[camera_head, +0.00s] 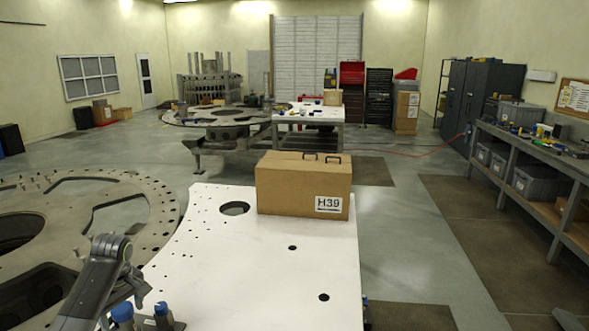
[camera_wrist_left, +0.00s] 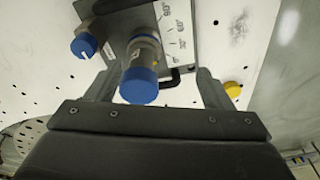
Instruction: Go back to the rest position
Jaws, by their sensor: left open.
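My left gripper (camera_wrist_left: 156,76) is open, its two fingers spread wide in the left wrist view. A cylinder with a blue cap (camera_wrist_left: 140,82) shows between the fingers, with a gap on the right; I cannot tell its depth relative to them. A second blue-capped cylinder (camera_wrist_left: 86,44) lies to the left. Both are by a grey block with a white numbered label (camera_wrist_left: 176,32) and a dark handle. In the head view my left arm reaches in at the lower left, its gripper (camera_head: 128,298) close to the blue-capped parts (camera_head: 163,311) at the white plate's front left. My right gripper does not show.
A white plate (camera_head: 270,270) with holes carries a cardboard box marked H39 (camera_head: 300,187) at its back. A large round metal plate (camera_head: 150,190) stands at the left. A yellow cap (camera_wrist_left: 233,90) is right of the fingers. A workbench (camera_head: 525,150) runs along the right; floor between is clear.

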